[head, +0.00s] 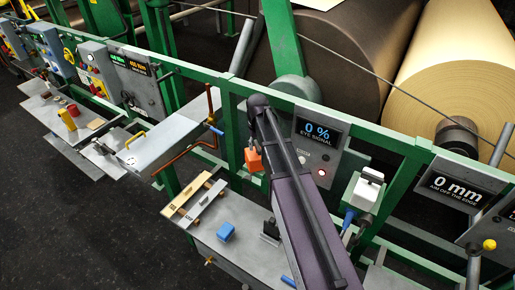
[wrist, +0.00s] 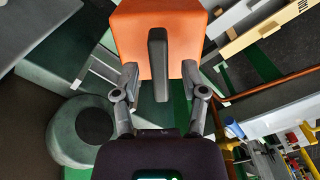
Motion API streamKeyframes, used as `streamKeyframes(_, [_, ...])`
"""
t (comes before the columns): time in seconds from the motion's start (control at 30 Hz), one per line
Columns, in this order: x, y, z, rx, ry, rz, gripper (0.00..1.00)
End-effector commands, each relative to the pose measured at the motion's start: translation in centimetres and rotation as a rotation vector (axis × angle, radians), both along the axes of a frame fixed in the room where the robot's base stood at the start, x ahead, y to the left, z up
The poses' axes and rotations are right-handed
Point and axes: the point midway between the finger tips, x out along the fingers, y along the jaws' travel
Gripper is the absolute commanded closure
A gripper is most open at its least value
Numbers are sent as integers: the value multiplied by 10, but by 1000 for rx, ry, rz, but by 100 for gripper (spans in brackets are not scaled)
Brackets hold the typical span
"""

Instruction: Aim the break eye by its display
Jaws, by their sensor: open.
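The eye display (head: 318,133) on its grey panel reads "0 %" and "EYE SIGNAL". A red lamp (head: 321,172) is lit below it. An orange block (head: 253,160) shows just left of my arm; I cannot tell for sure that it is the break eye. In the wrist view the orange block (wrist: 135,38) is close ahead, with a dark grey upright bar (wrist: 158,62) on its near face. My gripper (wrist: 160,82) is open, with one finger on each side of the bar. I cannot tell whether they touch it. The gripper is not clear in the head view.
A second display (head: 460,186) reads "0 mm" and "AIM OFF THE EDGE". A white device (head: 368,188) sits right of my arm. A bench below holds a blue block (head: 226,231) and wooden strips (head: 194,198). Green rails (head: 400,145) and a bent copper pipe (head: 185,153) are nearby.

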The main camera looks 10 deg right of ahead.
Motion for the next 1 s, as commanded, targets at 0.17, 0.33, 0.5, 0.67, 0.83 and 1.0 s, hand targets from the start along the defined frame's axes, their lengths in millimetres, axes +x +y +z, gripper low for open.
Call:
streamKeyframes(0.17, [0,0,-2,0,0,0,44])
streamKeyframes(0.33, [0,0,-2,0,0,0,44])
streamKeyframes(0.5, [0,0,-2,0,0,0,80])
streamKeyframes(0.67, [0,0,-2,0,0,0,100])
streamKeyframes(0.83, [0,0,-2,0,0,2,100])
streamKeyframes(1.0, [0,0,-2,0,0,22,100])
